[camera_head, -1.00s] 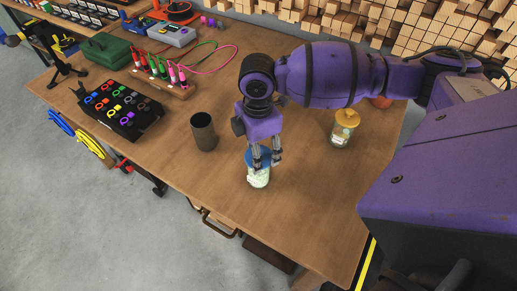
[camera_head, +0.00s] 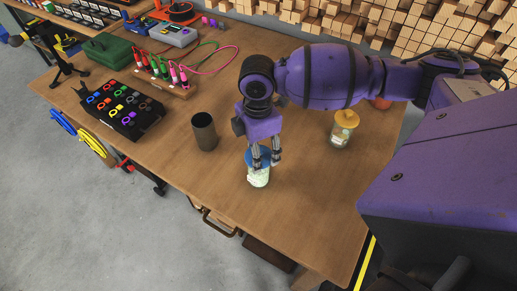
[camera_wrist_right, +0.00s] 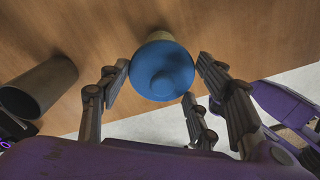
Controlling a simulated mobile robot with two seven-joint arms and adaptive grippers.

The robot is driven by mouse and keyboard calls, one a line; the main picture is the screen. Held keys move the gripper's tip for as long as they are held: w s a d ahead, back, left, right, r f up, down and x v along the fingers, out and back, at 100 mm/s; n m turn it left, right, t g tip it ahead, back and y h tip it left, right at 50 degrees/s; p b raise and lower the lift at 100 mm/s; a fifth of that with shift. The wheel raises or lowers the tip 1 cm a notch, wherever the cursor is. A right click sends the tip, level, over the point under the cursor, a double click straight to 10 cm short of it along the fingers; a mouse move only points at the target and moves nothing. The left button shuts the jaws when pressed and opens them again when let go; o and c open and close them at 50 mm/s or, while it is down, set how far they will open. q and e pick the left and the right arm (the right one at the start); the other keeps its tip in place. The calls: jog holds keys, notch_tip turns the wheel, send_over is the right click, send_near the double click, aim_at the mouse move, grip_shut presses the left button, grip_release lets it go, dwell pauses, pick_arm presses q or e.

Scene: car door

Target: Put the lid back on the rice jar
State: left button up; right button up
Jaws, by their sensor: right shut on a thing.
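The rice jar (camera_head: 259,179) stands upright near the front edge of the wooden table, with pale contents showing through its side. The blue lid (camera_head: 253,156) is at the jar's mouth; it also shows from above, round with a knob, in the right wrist view (camera_wrist_right: 162,72). I cannot tell whether the lid is fully seated. My right gripper (camera_head: 266,163) comes down from above and is shut on the blue lid, its fingers on either side of the rim. In the right wrist view a little of the jar (camera_wrist_right: 160,37) shows behind the lid.
A dark open cup (camera_head: 204,132) stands left of the jar. A yellow-lidded jar (camera_head: 343,128) stands to the right. A black rack of coloured rings (camera_head: 121,108) and a block with cable plugs (camera_head: 163,76) are at the left. The table between is clear.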

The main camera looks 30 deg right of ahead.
jog(key=o, duration=1.1)
jog(key=o, duration=0.5)
pick_arm(q)
jog(key=shift+r, duration=0.1)
pick_arm(e)
jog(key=shift+r+p, duration=2)
jog(key=shift+r, duration=1.55)
pick_arm(q)
jog(key=w+r+t, duration=0.1)
jog(key=w+r, duration=0.4)
jog(key=r, duration=0.2)
jog(key=shift+w+r+t, duration=0.3)
jog(key=shift+w+t, duration=0.05)
jog(key=shift+t, duration=0.05)
pick_arm(e)
jog(key=shift+f, duration=0.1)
jog(key=shift+c, duration=0.5)
